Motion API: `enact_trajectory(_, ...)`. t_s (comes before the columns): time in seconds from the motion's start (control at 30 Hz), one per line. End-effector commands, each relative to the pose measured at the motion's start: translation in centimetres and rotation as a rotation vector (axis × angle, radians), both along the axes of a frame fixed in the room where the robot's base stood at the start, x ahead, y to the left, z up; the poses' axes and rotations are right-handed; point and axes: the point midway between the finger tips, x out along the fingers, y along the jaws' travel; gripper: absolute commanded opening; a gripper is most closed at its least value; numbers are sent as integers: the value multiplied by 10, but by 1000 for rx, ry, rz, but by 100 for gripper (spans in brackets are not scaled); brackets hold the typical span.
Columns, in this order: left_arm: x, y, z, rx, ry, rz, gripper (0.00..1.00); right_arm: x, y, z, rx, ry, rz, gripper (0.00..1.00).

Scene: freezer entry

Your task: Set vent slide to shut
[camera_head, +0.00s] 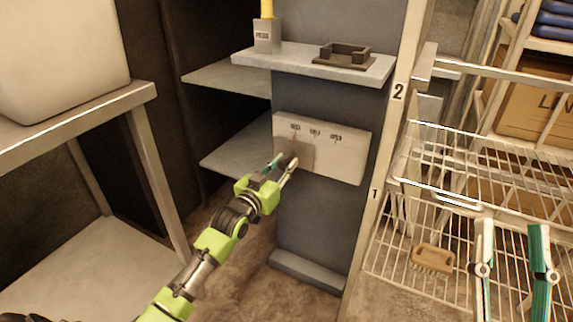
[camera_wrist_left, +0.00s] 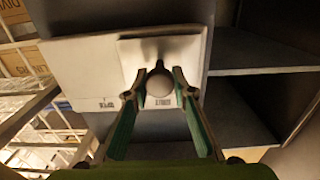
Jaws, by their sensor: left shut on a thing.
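The vent panel (camera_head: 345,158) is a pale plate on the grey post, with small labels along its top that seem to read SHUT, HALF and OPEN from left to right. Its grey vent slide (camera_head: 305,152) is at the left end, below the leftmost label. In the left wrist view the slide (camera_wrist_left: 190,52) carries a round knob (camera_wrist_left: 159,84). My left gripper (camera_head: 285,164) is at the slide; its fingers (camera_wrist_left: 159,90) close around the knob from both sides. My right gripper (camera_head: 511,268) is at the lower right, fingers wide apart and empty.
Above the panel, a shelf (camera_head: 285,62) holds a grey box with a yellow stick (camera_head: 267,35) and a dark tray (camera_head: 342,60). A wire rack (camera_head: 450,190) with a brush (camera_head: 432,258) stands at right. A metal table (camera_head: 70,118) stands at left.

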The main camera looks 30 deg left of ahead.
Motion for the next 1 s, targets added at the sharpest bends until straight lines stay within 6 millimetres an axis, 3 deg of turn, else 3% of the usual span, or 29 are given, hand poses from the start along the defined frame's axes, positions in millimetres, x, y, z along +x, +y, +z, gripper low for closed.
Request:
enact_trajectory(0.03,0,5,1,4,0,8,31,0,0,0,0,-1,0,40)
enact_trajectory(0.07,0,5,0,4,0,8,39,0,0,0,0,-1,0,40)
enact_trajectory(0.1,0,5,1,3,0,7,40,0,0,0,0,-1,0,40)
enact_trajectory(0.53,-7,3,0,2,0,4,40,-1,0,1,1,-3,1,40)
enact_trajectory(1.0,-94,7,-1,4,2,6,40,0,0,1,1,-3,0,40)
